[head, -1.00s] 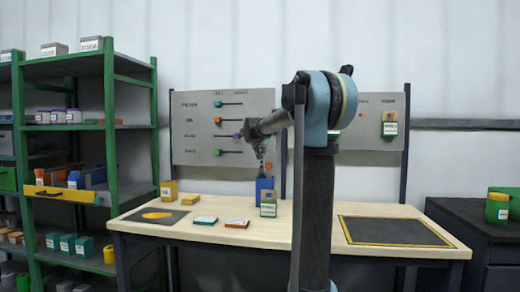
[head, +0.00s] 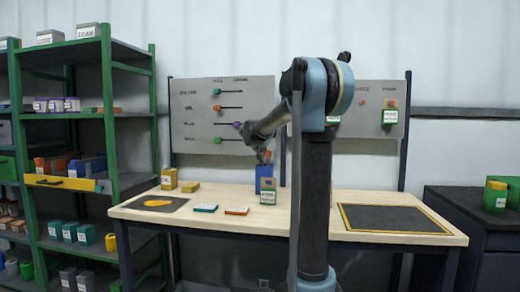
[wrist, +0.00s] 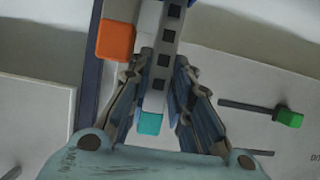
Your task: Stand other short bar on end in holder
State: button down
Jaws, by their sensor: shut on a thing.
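In the wrist view my gripper (wrist: 153,108) has its two fingers on either side of a pale short bar with a teal end (wrist: 150,124). The teal end points back toward my palm. A grey strip with dark square holes (wrist: 165,50) runs along the bar; I cannot tell whether they touch. In the head view my gripper (head: 263,154) is just above a blue block-like holder (head: 266,172) at the back of the table. An orange block (wrist: 115,40) is left of the fingers in the wrist view. The bar's far end is hidden.
The table (head: 280,222) also holds a green-and-tan labelled block (head: 268,192), a teal flat piece (head: 205,208), an orange flat piece (head: 236,211) and yellow blocks (head: 168,179). A slider panel (head: 195,120) stands behind. A yellow-edged dark mat (head: 395,219) lies right. Shelves (head: 105,120) stand left.

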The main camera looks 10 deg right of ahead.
jog(key=shift+f, duration=0.1)
jog(key=c, duration=1.4)
grip_release()
jog(key=shift+o, duration=0.2)
jog(key=v, duration=1.1)
jog(key=shift+s, duration=0.4)
